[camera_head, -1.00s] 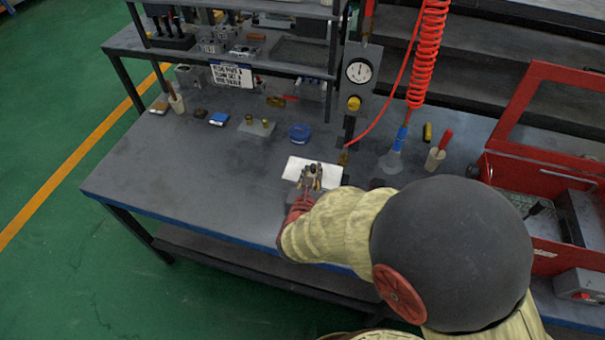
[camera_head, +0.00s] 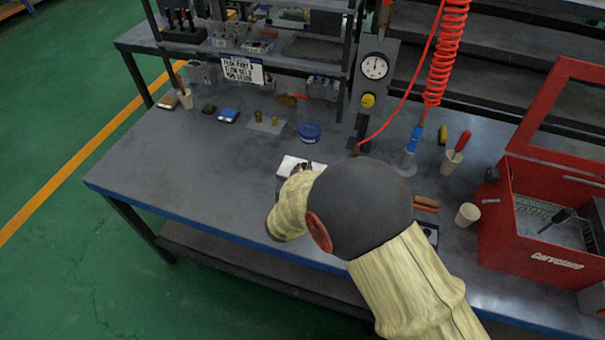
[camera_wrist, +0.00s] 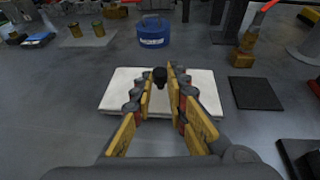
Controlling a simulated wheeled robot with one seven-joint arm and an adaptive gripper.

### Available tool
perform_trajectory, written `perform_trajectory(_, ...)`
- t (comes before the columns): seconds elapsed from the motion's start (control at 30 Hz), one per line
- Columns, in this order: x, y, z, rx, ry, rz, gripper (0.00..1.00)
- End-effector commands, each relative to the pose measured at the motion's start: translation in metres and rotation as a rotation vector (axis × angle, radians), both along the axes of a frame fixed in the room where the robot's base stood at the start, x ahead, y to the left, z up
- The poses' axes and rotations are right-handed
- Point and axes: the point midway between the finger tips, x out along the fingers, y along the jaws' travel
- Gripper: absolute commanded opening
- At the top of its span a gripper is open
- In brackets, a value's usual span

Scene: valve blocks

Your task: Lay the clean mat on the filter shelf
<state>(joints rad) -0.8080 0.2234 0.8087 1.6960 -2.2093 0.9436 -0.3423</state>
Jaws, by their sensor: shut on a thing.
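The white mat (camera_head: 291,165) is a flat pale slab, partly hidden by my arm in the head view. In the wrist view the white mat (camera_wrist: 118,90) is just below my fingers. My gripper (camera_wrist: 160,78) is closed around a small black knob (camera_wrist: 160,74) that appears to belong to the mat. Whether the mat touches the bench or is just above it, I cannot tell. A dark shelf rack (camera_head: 205,51) stands at the back left of the bench, with a white sign (camera_head: 242,70); which level is the filter shelf is unclear.
On the bench (camera_head: 180,150) are a blue round tin (camera_head: 310,131), a plate with brass parts (camera_head: 267,125) and a blue block (camera_head: 228,115). A gauge post (camera_head: 374,67) and red coiled hose (camera_head: 437,50) stand right of the rack. A red toolbox (camera_head: 545,250) is at right. The left front bench is clear.

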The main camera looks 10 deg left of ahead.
Motion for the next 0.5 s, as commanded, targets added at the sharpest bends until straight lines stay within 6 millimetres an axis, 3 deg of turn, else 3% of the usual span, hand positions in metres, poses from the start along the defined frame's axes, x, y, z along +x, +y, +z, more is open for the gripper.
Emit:
perform_trajectory(0.4,0.0005,0.0006,-0.0072,0.001,-0.003,0.001,0.0)
perform_trajectory(0.43,0.0004,0.0005,-0.007,0.001,-0.002,0.001,0.16)
perform_trajectory(0.5,0.0003,0.0005,-0.0063,0.001,-0.002,0.001,0.2)
